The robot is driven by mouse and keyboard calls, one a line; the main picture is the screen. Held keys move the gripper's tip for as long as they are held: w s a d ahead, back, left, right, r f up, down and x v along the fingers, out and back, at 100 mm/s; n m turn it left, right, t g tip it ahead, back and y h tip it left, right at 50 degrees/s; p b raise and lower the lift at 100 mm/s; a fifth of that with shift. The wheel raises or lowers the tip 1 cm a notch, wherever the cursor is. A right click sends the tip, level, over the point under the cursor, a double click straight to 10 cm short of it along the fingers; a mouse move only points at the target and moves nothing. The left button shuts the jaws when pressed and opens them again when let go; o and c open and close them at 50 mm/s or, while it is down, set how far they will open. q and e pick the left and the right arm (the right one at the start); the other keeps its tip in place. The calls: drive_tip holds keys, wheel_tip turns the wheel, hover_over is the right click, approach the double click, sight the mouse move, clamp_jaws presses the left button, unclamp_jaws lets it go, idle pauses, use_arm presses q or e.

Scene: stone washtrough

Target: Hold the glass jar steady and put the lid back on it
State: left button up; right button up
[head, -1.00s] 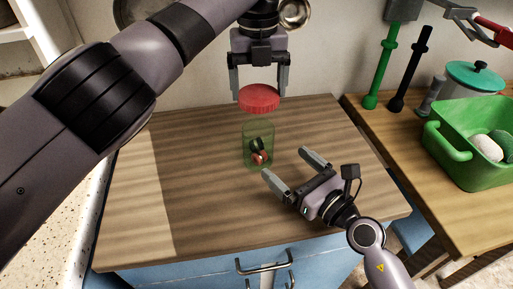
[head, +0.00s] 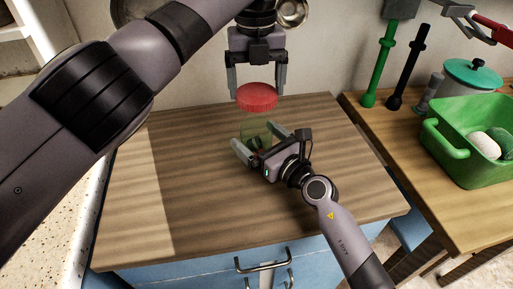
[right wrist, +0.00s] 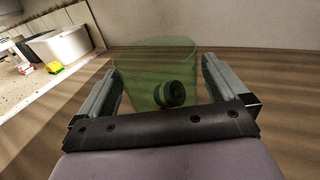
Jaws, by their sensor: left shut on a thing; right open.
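The green-tinted glass jar (head: 257,130) stands upright on the wooden worktop, partly hidden behind my right gripper. It also shows in the right wrist view (right wrist: 150,60), with a dark round object (right wrist: 174,94) inside. My right gripper (head: 259,139) is open, with its fingers on either side of the jar. I cannot tell whether they touch the glass. My left gripper (head: 257,88) points down, shut on the red lid (head: 257,97). It holds the lid level, just above the jar's mouth.
The wooden worktop (head: 200,190) is clear around the jar. To the right, another table holds a green basket (head: 452,150) with rounded stones and a teal-lidded pot (head: 468,82). A green tool (head: 380,70) and a black one stand against the wall.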

drive_tip(key=shift+x, duration=0.8)
drive_tip(key=shift+s, duration=0.1)
drive_tip(key=c, duration=1.4)
use_arm(q)
drive_tip(key=shift+f, duration=2.55)
drive_tip(key=shift+f, duration=0.85)
drive_tip(key=shift+f, duration=0.6)
use_arm(e)
clamp_jaws()
use_arm(q)
drive_tip(key=m, duration=0.6)
drive_tip(key=shift+m, duration=0.3)
